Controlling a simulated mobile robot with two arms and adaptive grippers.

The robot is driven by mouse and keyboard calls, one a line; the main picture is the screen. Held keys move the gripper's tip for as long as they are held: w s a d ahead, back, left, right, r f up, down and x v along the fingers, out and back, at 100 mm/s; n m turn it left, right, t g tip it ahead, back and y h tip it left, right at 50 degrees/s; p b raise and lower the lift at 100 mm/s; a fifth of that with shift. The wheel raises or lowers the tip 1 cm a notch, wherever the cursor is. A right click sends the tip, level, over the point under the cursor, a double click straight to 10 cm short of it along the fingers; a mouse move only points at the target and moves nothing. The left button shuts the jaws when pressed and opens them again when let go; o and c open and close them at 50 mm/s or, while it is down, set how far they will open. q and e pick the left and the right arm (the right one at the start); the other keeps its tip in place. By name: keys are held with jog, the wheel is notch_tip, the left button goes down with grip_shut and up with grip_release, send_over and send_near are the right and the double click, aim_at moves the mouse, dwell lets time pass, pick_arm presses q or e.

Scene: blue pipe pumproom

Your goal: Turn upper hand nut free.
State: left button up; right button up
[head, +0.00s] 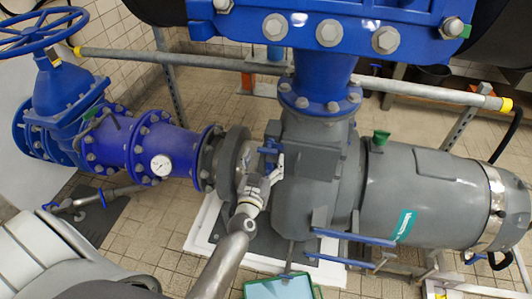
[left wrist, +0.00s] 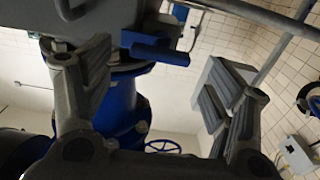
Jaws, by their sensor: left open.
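A blue winged part (head: 268,147), which looks like the upper hand nut, sits on the left side of the grey pump housing (head: 305,190). My left gripper (head: 268,168) is right at it in the head view and covers part of it. In the left wrist view a blue bar-like part (left wrist: 152,46) shows between and above the spread fingers of my left gripper (left wrist: 155,90). The fingers are open, and I see nothing held between them. Whether a finger touches the blue part, I cannot tell. My right gripper is not in view.
A blue flanged pipe (head: 150,142) with a gauge joins the pump from the left, below a blue handwheel (head: 40,30). A grey motor (head: 425,195) lies right. Blue bars (head: 355,238) stick out low in front. A grey rail (head: 180,57) runs behind.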

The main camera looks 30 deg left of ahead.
aim_at(266, 153)
pick_arm(q)
jog(key=x, duration=0.2)
jog(key=shift+w+a, duration=0.1)
jog(key=shift+w, duration=0.45)
jog(key=c, duration=1)
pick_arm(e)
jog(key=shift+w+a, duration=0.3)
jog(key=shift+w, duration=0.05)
